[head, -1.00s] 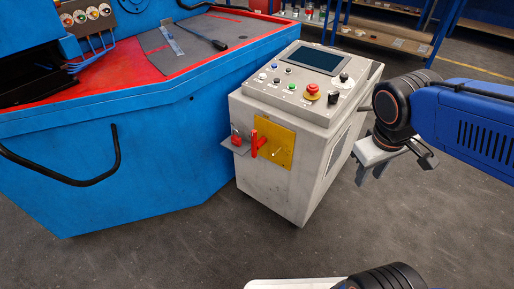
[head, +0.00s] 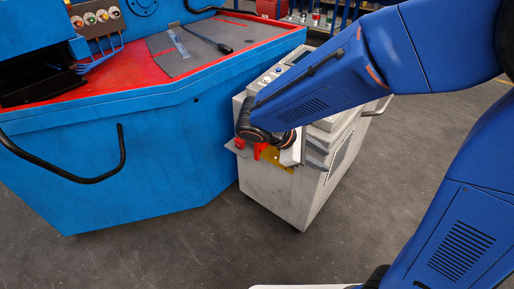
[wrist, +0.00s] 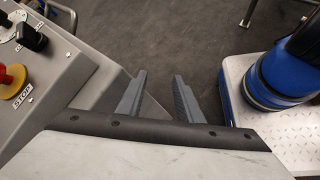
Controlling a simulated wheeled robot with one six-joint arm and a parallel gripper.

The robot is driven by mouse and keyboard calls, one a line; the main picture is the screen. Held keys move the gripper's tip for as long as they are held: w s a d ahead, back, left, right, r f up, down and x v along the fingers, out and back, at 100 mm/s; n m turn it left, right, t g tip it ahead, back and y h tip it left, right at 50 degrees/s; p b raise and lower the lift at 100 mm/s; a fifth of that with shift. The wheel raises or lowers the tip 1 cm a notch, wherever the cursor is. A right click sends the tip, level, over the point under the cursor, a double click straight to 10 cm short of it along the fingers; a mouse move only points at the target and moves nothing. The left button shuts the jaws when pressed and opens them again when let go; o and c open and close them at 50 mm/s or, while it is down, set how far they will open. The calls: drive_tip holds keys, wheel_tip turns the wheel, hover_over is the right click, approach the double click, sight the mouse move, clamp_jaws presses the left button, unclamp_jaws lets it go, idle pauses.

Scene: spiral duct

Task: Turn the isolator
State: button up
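The isolator is on the front face of the grey control cabinet, with a red handle (head: 259,151) on a yellow plate (head: 278,160). My wrist covers the upper part of it in the head view. A small red part (head: 240,143) sits on a grey bracket left of the handle. My gripper (head: 318,155) is in front of the cabinet, to the right of the yellow plate, its grey fingers pointing right. In the wrist view my gripper (wrist: 160,76) is open and empty, with floor between the fingertips. The isolator does not show in the wrist view.
The cabinet (head: 270,195) stands beside the blue machine (head: 160,155), which has a black handle (head: 121,150). The wrist view shows the cabinet's red stop button (wrist: 12,80) and black knob (wrist: 32,37) at upper left. Grey floor (head: 420,130) is free to the right.

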drive_tip(key=w+a+f+n+t+h, duration=0.1)
drive_tip(key=w+a+f+n+t, duration=0.2)
drive_tip(key=a, duration=0.5)
drive_tip(key=w+a+f+n+t+h, duration=0.1)
drive_tip(key=a+f+n+t+h, duration=0.2)
drive_tip(key=a, duration=0.4)
drive_tip(key=n+t+y, duration=0.3)
drive_tip(key=n+t, duration=0.3)
drive_tip(key=n, duration=0.2)
approach(255, 149)
drive_tip(key=x, duration=1.1)
drive_tip(key=shift+s+r, duration=0.1)
clamp_jaws()
